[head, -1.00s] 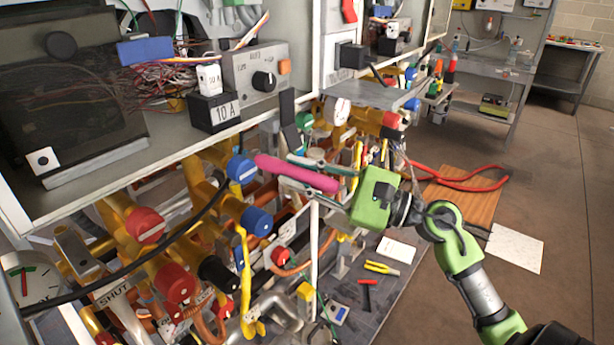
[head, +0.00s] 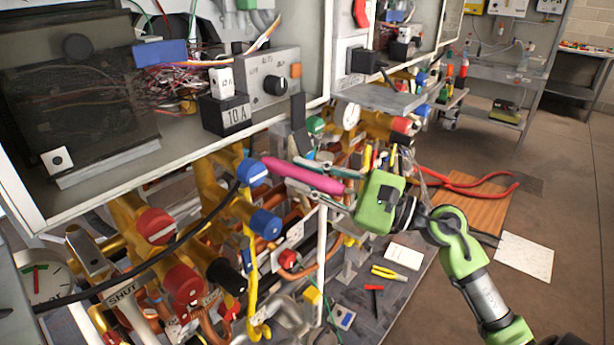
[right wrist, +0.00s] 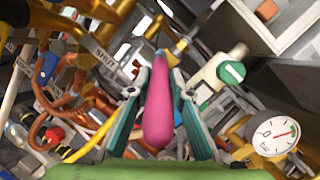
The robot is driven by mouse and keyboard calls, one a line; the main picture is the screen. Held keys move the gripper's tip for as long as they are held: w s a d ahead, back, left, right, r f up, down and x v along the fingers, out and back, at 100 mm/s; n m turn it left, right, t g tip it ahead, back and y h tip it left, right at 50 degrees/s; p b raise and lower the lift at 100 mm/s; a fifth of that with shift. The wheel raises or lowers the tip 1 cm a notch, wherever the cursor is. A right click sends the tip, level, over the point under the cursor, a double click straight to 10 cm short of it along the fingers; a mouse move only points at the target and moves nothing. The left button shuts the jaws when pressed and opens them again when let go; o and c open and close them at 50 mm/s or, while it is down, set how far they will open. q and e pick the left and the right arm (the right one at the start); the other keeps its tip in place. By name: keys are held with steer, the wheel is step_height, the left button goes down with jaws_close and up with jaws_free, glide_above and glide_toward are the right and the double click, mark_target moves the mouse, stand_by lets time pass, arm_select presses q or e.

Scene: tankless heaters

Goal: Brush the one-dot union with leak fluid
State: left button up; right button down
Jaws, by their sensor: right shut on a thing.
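My right gripper (head: 302,172) is shut on a thick pink handle (head: 318,179), seemingly a brush, in front of the pipework. The handle points left, its far end close to a blue-capped valve (head: 252,172) in the picture; I cannot tell whether they touch. In the right wrist view the handle (right wrist: 158,110) lies between the teal fingers and points away, toward brass fittings. Bristles are not clearly visible. A white block with one black dot (head: 57,160) sits at the left on the dark panel. I cannot pick out a one-dot union. My left gripper is not in view.
Yellow pipes with red-capped valves (head: 183,284), a black cable and the cabinet's bottom edge crowd the left. A pressure gauge (right wrist: 273,134) is close at right in the wrist view. Open floor is at the right.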

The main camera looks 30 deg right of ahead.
steer(key=shift+w+a, duration=0.15)
steer(key=shift+w, duration=0.25)
steer(key=shift+w+d+f+b, duration=0.15)
steer(key=shift+w+d+b, duration=0.05)
steer(key=shift+d+b, duration=0.65)
steer(key=shift+s+a+r+b, duration=0.25)
steer(key=shift+s+a+b, duration=0.25)
steer(key=shift+a+b, duration=0.35)
steer(key=shift+d, duration=0.15)
steer(key=shift+f, duration=0.1)
